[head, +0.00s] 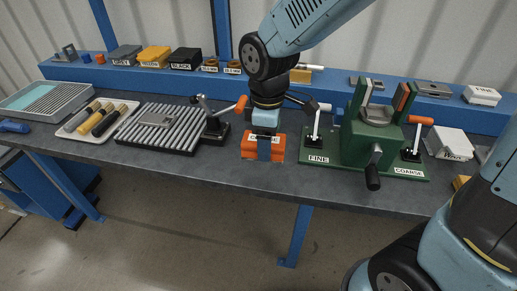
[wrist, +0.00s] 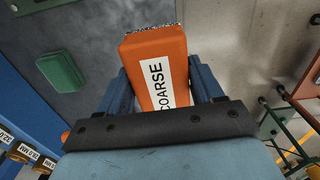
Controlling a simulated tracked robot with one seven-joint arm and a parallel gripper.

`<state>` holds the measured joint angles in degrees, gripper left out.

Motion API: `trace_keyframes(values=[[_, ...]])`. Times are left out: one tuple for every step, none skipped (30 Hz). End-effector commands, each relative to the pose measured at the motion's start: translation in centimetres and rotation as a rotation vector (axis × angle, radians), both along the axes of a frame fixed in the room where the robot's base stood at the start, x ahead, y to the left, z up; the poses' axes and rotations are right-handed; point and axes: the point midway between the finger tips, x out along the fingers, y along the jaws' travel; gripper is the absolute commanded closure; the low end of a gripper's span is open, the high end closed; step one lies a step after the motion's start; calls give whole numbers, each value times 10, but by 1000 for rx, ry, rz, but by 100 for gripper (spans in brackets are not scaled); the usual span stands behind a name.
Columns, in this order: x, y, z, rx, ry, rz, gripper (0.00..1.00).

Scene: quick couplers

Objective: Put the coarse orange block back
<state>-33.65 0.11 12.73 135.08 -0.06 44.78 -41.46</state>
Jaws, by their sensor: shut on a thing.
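The coarse orange block (head: 278,152) is between my gripper's fingers near the bench's front edge, left of the green fixture. In the wrist view the orange block (wrist: 155,62) shows its white COARSE label and a dark, rough far end. My gripper (head: 264,148) points down and is shut on the block, with a blue finger on each side. I cannot tell whether the block touches the bench. The green fixture (head: 360,150) has a FINE label at its left and a COARSE label (head: 408,171) at its right front.
A black ribbed tray (head: 130,133) and an orange-handled lever clamp (head: 215,128) stand left of my gripper. A green block (wrist: 62,72) lies on the bench in the wrist view. White boxes (head: 482,95) stand at the right. A blue rail (head: 330,85) runs behind.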

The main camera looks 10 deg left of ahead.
Motion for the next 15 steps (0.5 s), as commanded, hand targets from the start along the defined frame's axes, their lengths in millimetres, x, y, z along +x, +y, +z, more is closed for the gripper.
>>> trace_keyframes(values=[[7,3,-4,-1,2,0,62],[12,5,-7,-2,3,0,62],[18,6,-9,-1,3,-1,62],[23,8,-11,-1,3,-2,62],[27,9,-14,-2,3,-2,62],[31,11,-19,-2,3,-1,62],[34,12,-23,-3,4,-1,62],[37,13,-27,-3,4,-1,62],[41,15,-32,-2,3,0,62],[44,16,-36,-2,3,-1,62],[47,17,-40,-2,3,-1,62],[51,18,-44,-2,3,-2,62],[53,19,-47,-1,2,-2,62],[55,20,-50,-1,2,-2,62],[57,21,-53,-2,3,-2,62]])
